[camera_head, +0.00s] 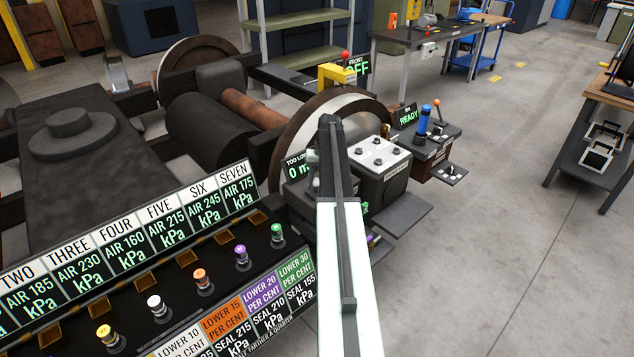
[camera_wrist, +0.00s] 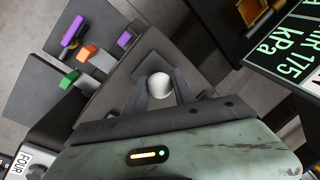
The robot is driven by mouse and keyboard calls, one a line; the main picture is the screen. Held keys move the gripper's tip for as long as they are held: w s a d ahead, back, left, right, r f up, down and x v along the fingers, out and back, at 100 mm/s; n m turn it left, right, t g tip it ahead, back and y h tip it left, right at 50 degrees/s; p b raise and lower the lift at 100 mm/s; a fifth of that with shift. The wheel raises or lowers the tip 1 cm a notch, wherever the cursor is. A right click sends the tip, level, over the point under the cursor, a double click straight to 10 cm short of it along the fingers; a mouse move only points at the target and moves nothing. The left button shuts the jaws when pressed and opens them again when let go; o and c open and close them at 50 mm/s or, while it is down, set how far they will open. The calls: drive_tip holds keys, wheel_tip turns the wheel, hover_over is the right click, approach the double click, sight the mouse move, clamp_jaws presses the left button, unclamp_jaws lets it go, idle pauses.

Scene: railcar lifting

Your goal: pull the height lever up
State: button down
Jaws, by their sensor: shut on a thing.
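In the wrist view a white ball knob (camera_wrist: 159,86) sits between the two fingers of my gripper (camera_wrist: 160,93), which is shut on it. It looks like the knob of the height lever; the lever's shaft is hidden below it. In the head view my arm hides the gripper and the lever. A display (camera_head: 294,168) reading "TOO LOW" and "0 m", partly covered by my arm, stands beside a grey box (camera_head: 380,165) with a bolted white top.
In the wrist view purple (camera_wrist: 72,30), orange (camera_wrist: 87,53) and green (camera_wrist: 69,80) blocks lie on grey plates beside the gripper. A panel (camera_head: 130,260) with coloured knobs and kPa labels fills the head view's lower left. Open floor (camera_head: 480,250) lies right.

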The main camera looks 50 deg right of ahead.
drive_tip(key=shift+r, duration=0.1)
wheel_tip(320, 180, up, 4)
drive_tip(key=p, duration=0.4)
drive_tip(key=shift+r, duration=0.15)
drive_tip(key=shift+w+d+f, duration=0.1)
drive_tip(key=shift+f, duration=0.1)
drive_tip(key=c, duration=1)
unclamp_jaws()
drive_tip(key=shift+c, duration=0.2)
drive_tip(key=shift+r, duration=0.2)
wheel_tip(320, 180, up, 7)
drive_tip(key=s+d+p, duration=0.1)
drive_tip(key=p, duration=0.7)
drive_tip(key=shift+r, duration=0.2)
